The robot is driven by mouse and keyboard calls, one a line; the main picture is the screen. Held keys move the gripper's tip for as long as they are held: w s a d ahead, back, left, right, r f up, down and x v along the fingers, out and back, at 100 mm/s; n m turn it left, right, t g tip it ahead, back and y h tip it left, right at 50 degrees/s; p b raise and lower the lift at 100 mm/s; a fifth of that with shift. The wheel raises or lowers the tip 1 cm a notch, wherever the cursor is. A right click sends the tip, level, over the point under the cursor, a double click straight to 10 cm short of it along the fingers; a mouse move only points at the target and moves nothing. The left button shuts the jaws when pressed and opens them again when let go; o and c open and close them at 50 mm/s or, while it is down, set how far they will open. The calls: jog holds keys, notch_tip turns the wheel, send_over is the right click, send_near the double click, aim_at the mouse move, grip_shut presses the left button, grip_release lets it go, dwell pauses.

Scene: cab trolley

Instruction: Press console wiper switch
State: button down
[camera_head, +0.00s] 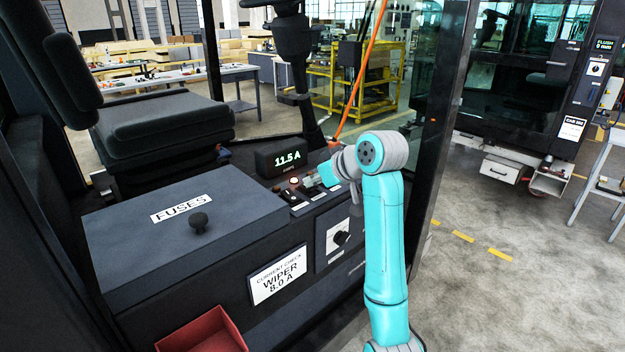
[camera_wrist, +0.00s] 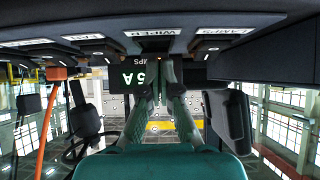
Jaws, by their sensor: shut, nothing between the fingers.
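The console (camera_head: 310,207) has a row of small switches and pale labels by its far edge. A WIPER label (camera_wrist: 153,32) shows upside down at the top of the wrist view, between two other labels. My gripper (camera_head: 312,182) is low over this switch row, its fingers together and empty. In the wrist view the fingertips (camera_wrist: 161,68) point towards the WIPER label. The wiper switch itself is hard to make out near the fingertips, and I cannot tell whether they touch it. A small lamp (camera_head: 293,180) glows beside the row.
A display (camera_head: 283,158) behind the switches reads 11.5 A. A fuses cover (camera_head: 170,245) with a black knob lies left. A card (camera_head: 278,274) reads "CURRENT CHECK WIPER 8.0 A".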

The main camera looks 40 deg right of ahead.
jog(key=shift+f+t, duration=0.35)
jog(key=shift+t, duration=0.05)
jog(key=shift+s+f+t, duration=0.15)
jog(key=shift+t, duration=0.35)
jog(key=shift+r, duration=0.85)
jog(key=shift+r, duration=0.1)
